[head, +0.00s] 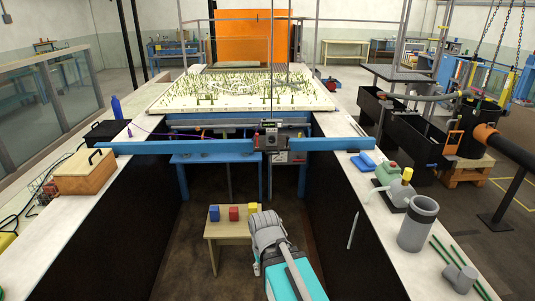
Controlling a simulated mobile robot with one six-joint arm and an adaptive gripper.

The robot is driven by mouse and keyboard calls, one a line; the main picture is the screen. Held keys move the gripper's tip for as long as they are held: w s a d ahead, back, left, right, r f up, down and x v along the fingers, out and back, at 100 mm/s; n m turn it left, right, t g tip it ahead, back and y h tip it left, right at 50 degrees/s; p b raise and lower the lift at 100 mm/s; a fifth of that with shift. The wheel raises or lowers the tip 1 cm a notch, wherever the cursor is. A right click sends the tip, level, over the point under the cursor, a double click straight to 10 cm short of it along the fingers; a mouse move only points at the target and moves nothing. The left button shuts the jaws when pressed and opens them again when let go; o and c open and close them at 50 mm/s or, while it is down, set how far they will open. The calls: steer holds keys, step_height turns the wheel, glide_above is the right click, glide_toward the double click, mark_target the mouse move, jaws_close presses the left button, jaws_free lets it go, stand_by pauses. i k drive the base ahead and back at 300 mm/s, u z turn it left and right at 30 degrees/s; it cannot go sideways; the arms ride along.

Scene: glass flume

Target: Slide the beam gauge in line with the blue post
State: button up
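The beam gauge (270,138) is a grey and dark carriage with a small green display and a thin upright rod. It sits on the long blue beam (190,147) that spans the channel, right of the beam's middle. I cannot pick out a blue post for certain; a small blue block (214,213) stands on a low wooden stool, left of the gauge in the picture. My gripper (266,222) is at the end of my grey and turquoise arm, low in the picture below the gauge and apart from it. Its fingers cannot be made out.
The stool (226,231) also holds a red block (234,213) and a yellow block (252,209). White-topped side walls flank the channel. A wooden box (85,172) lies on the left one; a grey cylinder (418,224) stands on the right one. A planted model bed (240,92) lies behind the beam.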

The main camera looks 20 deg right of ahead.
mark_target(270, 125)
steer(key=u, duration=0.05)
steer(key=i, duration=0.9)
steer(key=z, duration=0.5)
